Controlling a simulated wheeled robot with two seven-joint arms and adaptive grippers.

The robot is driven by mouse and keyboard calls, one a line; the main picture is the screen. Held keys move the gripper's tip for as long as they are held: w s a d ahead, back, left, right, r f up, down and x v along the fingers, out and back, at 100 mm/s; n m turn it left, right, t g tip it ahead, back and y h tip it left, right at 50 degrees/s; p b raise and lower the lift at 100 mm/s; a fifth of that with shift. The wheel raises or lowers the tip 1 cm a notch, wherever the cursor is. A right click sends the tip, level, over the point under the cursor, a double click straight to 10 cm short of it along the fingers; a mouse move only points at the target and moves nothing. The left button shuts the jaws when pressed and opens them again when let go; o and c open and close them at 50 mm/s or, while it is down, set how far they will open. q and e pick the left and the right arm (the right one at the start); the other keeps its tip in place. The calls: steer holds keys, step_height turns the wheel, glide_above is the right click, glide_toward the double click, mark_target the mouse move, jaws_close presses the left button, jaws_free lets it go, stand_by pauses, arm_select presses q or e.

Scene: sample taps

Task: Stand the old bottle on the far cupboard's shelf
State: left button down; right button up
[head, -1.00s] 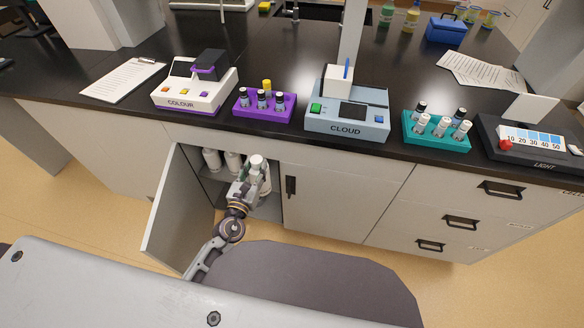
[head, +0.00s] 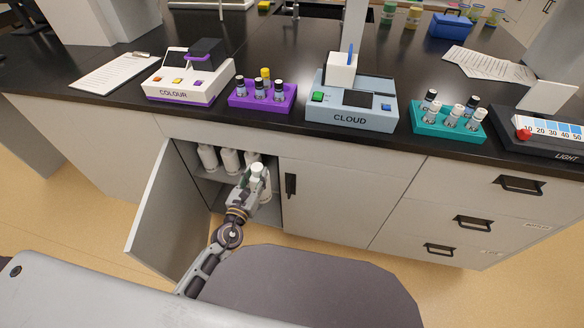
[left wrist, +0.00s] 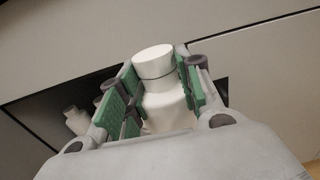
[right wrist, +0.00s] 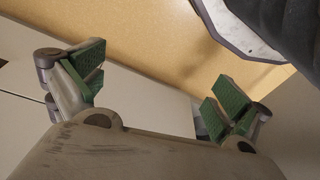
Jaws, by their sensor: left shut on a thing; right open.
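My left gripper (head: 254,180) is shut on a white bottle (head: 258,170) with a white cap, in front of the open cupboard. In the left wrist view the bottle (left wrist: 165,95) sits between the green finger pads (left wrist: 160,90). Its lower part is hidden by the gripper. The cupboard's shelf (head: 212,175) holds several other white bottles (head: 229,160) in a row behind the gripper. The cupboard door (head: 160,215) stands open to the left. My right gripper (right wrist: 155,95) is open and empty in the right wrist view, near pale panels and above the tan floor.
The black bench top (head: 280,60) overhangs the cupboard. It carries the colour meter (head: 185,75), purple rack (head: 262,97), cloud meter (head: 350,100) and teal rack (head: 448,123). A closed door with a dark handle (head: 291,185) adjoins the opening on the right.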

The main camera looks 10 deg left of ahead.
arm_select(q)
steer(key=shift+w+f+b, duration=0.2)
steer(key=shift+f+b, duration=1.1)
steer(key=shift+f, duration=0.2)
step_height(320, 180, down, 3)
steer(key=b, duration=0.2)
steer(key=shift+w+r+b, duration=0.15)
steer(key=shift+b, duration=0.2)
steer(key=f+b, duration=0.3)
steer(key=shift+w+a+f, duration=0.1)
steer(key=shift+w, duration=0.1)
steer(key=shift+w+f+h+b, duration=0.1)
steer(key=shift+f+h+b, duration=0.2)
steer(key=shift+f+b, duration=0.3)
arm_select(e)
step_height(320, 180, up, 10)
steer(key=a, duration=0.1)
steer(key=shift+w+t+y, duration=0.15)
steer(key=shift+t+y, duration=0.15)
